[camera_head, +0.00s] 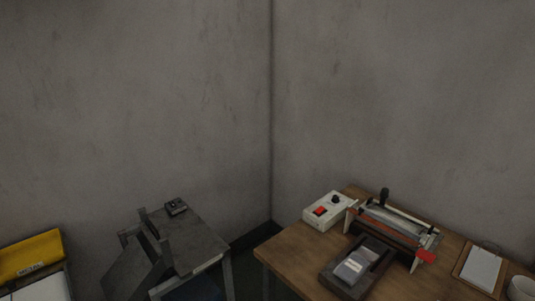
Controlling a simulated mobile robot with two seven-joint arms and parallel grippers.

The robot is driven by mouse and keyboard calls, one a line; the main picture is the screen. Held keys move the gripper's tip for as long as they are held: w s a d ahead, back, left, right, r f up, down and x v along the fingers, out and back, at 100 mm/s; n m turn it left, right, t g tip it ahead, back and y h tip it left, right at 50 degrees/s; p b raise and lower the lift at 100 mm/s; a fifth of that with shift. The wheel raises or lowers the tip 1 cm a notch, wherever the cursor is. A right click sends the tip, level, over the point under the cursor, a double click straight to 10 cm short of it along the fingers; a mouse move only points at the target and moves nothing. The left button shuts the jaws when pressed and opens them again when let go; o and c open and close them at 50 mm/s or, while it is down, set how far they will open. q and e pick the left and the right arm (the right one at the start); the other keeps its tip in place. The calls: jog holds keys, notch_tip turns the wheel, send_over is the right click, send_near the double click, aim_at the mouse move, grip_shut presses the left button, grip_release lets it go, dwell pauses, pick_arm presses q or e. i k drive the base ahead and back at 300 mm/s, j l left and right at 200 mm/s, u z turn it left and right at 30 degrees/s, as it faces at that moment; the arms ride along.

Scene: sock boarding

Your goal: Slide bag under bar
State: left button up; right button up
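A bag (350,269), greyish and clear-looking with a pale label, lies on a dark tray (333,276) on the wooden table at the lower right. The bar (397,220) belongs to a sealer-like device just behind the tray. It has a black upright knob (384,194) and a red tab (427,256) at its right end. The bag is in front of the bar and appears apart from it. Neither of my grippers shows in the head view.
A white control box (326,211) with a red switch stands left of the device. A clipboard (480,268) and a white cup (521,289) are to its right. A grey metal stand (196,246) and a yellow bin (30,256) are at the left. The wooden table's (287,248) left end is clear.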

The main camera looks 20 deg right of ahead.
aim_at(352, 269)
jog(key=z, duration=0.45)
jog(key=l+z, duration=0.15)
jog(key=z, duration=0.8)
jog(key=i, duration=0.05)
